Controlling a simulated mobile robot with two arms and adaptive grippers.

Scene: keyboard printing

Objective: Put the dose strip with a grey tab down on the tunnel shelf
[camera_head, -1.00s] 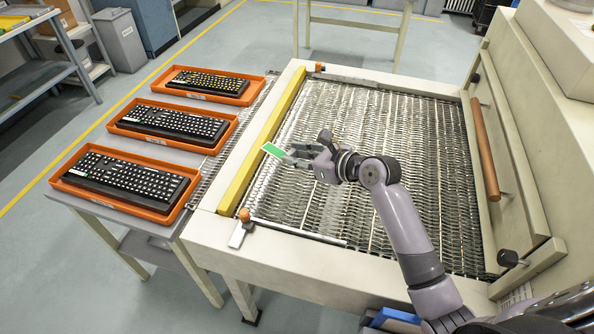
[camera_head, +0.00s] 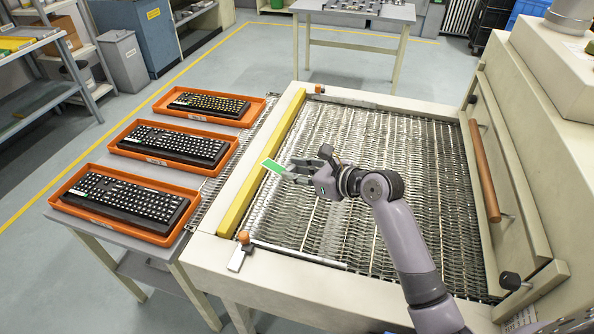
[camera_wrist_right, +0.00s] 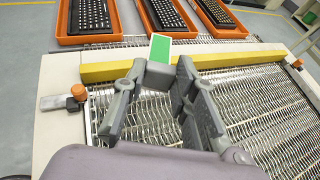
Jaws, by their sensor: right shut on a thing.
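The dose strip (camera_head: 272,165) is a flat green card with a pale edge, held out beyond the fingertips of my right gripper (camera_head: 292,172). In the right wrist view the strip (camera_wrist_right: 160,48) stands up from between the fingertips (camera_wrist_right: 157,75). The right gripper is shut on the strip above the wire-mesh belt (camera_head: 330,125), close to the yellow bar (camera_head: 268,160). I cannot tell which surface is the tunnel shelf. My left gripper is not in view.
Several orange trays (camera_head: 113,167) with black keyboards stand left of the machine. An orange knob (camera_head: 243,236) and a pale plate (camera_head: 238,259) are at the belt's near left corner. A brown handle bar (camera_head: 483,172) lies along the right side. The belt's middle is free.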

